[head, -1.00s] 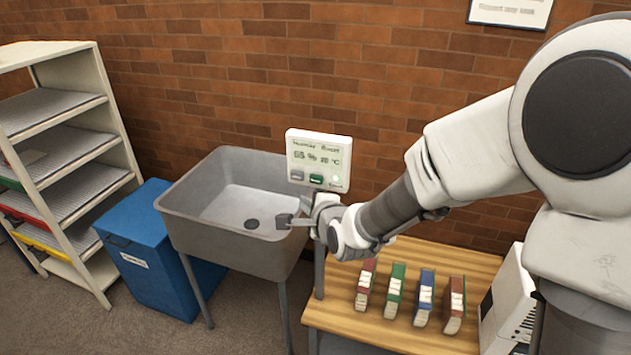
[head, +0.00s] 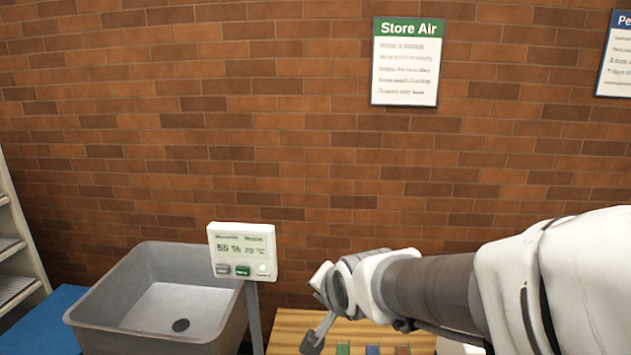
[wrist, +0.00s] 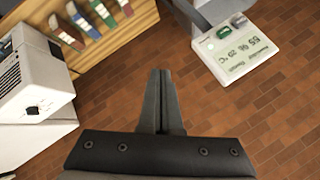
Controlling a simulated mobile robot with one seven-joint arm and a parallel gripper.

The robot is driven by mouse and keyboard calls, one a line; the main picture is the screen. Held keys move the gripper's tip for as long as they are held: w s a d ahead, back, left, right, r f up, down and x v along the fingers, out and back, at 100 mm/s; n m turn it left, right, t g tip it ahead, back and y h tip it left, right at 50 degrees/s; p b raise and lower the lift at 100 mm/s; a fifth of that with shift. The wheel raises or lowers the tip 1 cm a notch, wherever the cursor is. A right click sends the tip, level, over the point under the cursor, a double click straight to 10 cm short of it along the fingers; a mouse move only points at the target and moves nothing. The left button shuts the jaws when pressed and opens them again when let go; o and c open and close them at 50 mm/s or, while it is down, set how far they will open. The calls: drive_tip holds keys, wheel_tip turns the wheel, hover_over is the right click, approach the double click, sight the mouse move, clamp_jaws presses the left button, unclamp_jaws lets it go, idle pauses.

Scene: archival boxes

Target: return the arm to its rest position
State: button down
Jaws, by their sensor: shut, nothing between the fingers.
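My gripper (head: 315,338) is at the lower middle of the head view, just right of the display unit and over the left part of the wooden table. In the wrist view its two dark fingers (wrist: 160,80) lie together, shut with nothing between them. My arm reaches in from the right edge of the head view.
A white display unit (head: 241,252) on a post stands close left of my gripper, beside a grey sink (head: 100,318). Several coloured boxes (wrist: 95,18) sit on the wooden table (head: 290,322). A white machine (wrist: 30,75) stands beside it. The brick wall (head: 250,120) is behind.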

drive_tip(key=s+d+r+n+g+h, duration=0.1)
drive_tip(key=s+d+n, duration=0.2)
drive_tip(key=s+d, duration=0.3)
drive_tip(key=s+d+r+n+g+h, duration=0.1)
drive_tip(key=s+d+n+g, duration=0.1)
drive_tip(key=s+d, duration=0.5)
drive_tip(key=s+n, duration=0.1)
drive_tip(key=s, duration=0.4)
drive_tip(key=shift+s+r+n+h, duration=0.2)
drive_tip(key=shift+r+n+h, duration=0.1)
drive_tip(key=shift+r+n, duration=0.1)
drive_tip(key=shift+d, duration=0.1)
